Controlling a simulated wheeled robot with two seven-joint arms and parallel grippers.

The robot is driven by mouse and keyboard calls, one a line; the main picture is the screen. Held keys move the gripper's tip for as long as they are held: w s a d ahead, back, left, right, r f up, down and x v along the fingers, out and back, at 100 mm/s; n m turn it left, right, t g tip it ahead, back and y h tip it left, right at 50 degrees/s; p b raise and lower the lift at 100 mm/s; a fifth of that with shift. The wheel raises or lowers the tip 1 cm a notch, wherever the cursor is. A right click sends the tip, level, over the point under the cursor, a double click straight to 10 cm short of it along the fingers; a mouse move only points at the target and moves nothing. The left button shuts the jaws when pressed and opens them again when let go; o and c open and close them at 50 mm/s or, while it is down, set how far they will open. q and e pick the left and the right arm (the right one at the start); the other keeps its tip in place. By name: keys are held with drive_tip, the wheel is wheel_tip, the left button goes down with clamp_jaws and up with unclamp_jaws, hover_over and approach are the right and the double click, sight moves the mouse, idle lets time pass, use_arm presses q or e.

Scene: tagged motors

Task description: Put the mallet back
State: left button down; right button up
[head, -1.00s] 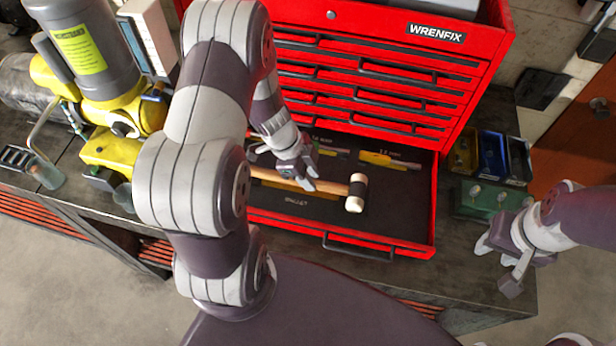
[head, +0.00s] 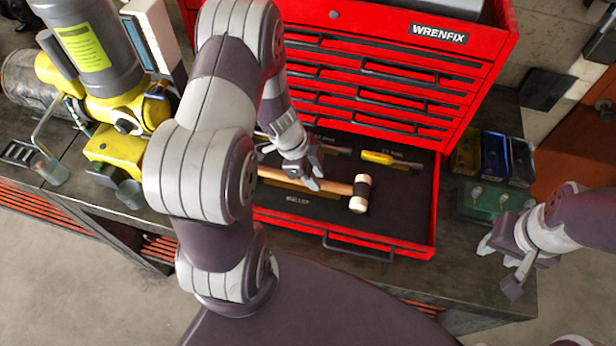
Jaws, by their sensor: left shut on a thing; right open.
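The mallet (head: 338,188) has a wooden handle and a dark head with pale faces. It is in or just over the open bottom drawer (head: 405,215) of the red tool chest, above the cutout marked "MALLET". Its head points right and the yellowish cutout shows just below the handle. I cannot tell whether it touches the drawer floor. My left gripper (head: 312,178) is shut on the mallet's handle; my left arm hides the handle's left end. My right gripper (head: 503,266) is open and empty, right of the drawer over the bench edge.
A yellow-handled screwdriver (head: 378,158) lies at the back of the drawer. The red chest (head: 440,75) rises behind. Small bins (head: 494,155) and a green block with pegs (head: 490,200) stand right. A yellow and grey machine (head: 130,110) stands left.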

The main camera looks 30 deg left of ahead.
use_arm(q)
drive_tip(key=shift+f, duration=0.1)
idle(0.3)
drive_tip(key=shift+a+f, duration=0.1)
drive_tip(key=shift+f, duration=0.3)
drive_tip(key=c, duration=0.8)
unclamp_jaws()
